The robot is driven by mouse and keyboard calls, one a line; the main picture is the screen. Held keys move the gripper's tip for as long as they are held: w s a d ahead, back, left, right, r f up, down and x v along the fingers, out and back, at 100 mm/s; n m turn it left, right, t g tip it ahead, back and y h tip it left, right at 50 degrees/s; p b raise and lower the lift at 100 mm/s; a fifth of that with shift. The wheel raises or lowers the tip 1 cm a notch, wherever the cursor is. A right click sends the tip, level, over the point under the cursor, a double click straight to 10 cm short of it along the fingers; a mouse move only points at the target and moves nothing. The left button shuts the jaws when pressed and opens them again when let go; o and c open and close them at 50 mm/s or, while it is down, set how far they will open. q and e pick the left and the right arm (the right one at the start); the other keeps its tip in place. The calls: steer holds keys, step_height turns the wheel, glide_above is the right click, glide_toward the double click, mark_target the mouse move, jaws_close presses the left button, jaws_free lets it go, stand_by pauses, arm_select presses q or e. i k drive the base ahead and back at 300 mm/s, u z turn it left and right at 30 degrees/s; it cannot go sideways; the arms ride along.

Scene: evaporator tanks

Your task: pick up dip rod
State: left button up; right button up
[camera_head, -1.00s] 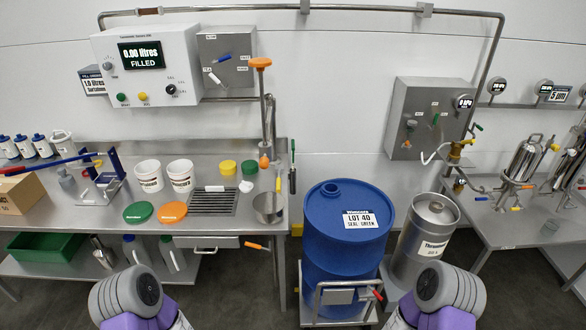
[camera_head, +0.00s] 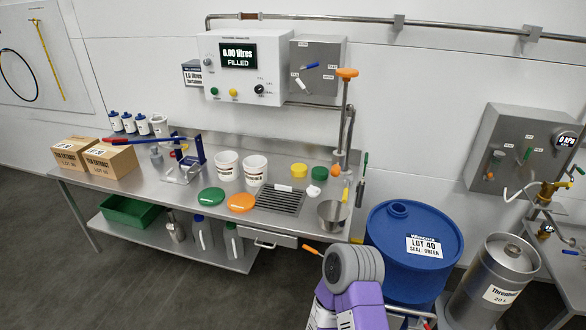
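A long thin yellow rod (camera_head: 48,60) with dark marks hangs slightly tilted on a white wall panel (camera_head: 85,78) at the far upper left. It looks like the dip rod, though its marks are too small to read. A black hoop (camera_head: 18,75) hangs to its left on the same panel. Neither of my grippers is in view. Only a purple and grey link of one of my arms shows at the bottom, right of the middle, far from the rod.
A steel bench (camera_head: 140,185) carries two cardboard boxes (camera_head: 110,158), white tubs (camera_head: 228,165), coloured lids and a steel pot (camera_head: 333,215). A blue drum (camera_head: 412,250) and a steel keg (camera_head: 490,280) stand at the right. The floor (camera_head: 50,260) at the lower left is clear.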

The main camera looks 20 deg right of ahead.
mark_target(366, 155)
steer(key=u, duration=0.3)
steer(key=i, duration=0.95)
steer(key=z, duration=1.45)
